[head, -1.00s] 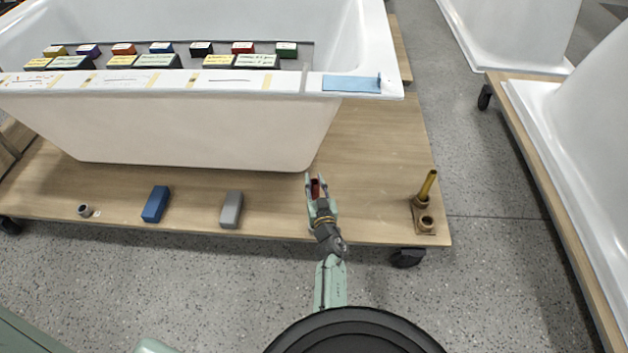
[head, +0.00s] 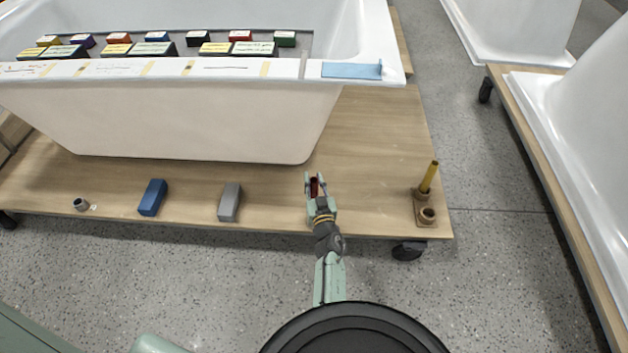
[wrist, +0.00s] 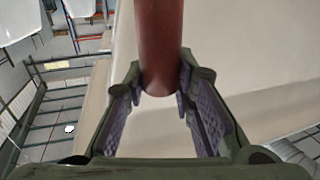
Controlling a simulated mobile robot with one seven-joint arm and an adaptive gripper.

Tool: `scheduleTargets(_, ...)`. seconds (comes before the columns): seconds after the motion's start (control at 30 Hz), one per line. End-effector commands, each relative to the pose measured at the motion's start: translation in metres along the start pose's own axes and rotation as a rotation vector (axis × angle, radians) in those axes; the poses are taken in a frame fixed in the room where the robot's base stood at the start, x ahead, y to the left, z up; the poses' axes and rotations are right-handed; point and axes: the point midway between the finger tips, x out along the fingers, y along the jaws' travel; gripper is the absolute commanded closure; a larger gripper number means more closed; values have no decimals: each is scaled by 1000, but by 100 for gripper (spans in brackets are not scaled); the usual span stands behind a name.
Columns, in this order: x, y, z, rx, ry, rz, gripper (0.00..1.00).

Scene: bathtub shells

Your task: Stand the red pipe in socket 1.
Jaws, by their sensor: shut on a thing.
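The red pipe (wrist: 160,45) is between the two finger pads of my gripper (wrist: 165,100) in the wrist view. My gripper is shut on it, and only part of the pipe shows. In the head view my gripper (head: 316,184) is over the front of the wooden platform, with a small bit of red pipe (head: 314,187) between its fingers. To its right is a brown base (head: 422,221) with two round sockets. The rear socket (head: 422,193) holds a tilted brass-yellow pipe (head: 429,177). The front socket (head: 427,214) looks empty. I cannot read which is socket 1.
A grey block (head: 229,202), a blue block (head: 152,197) and a small grey ring (head: 80,204) lie left on the wooden platform (head: 385,140). A white bathtub shell (head: 200,115) stands behind. The platform is clear between my gripper and the brown base.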

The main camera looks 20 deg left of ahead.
Motion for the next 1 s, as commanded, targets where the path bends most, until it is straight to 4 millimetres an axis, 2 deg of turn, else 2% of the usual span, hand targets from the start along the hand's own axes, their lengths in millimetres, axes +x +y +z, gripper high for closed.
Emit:
scheduleTargets(0.03,0,0,9,0,1,0,100)
scheduleTargets(0.23,0,0,19,-2,1,-1,100)
scheduleTargets(1.0,0,0,18,1,1,0,100)
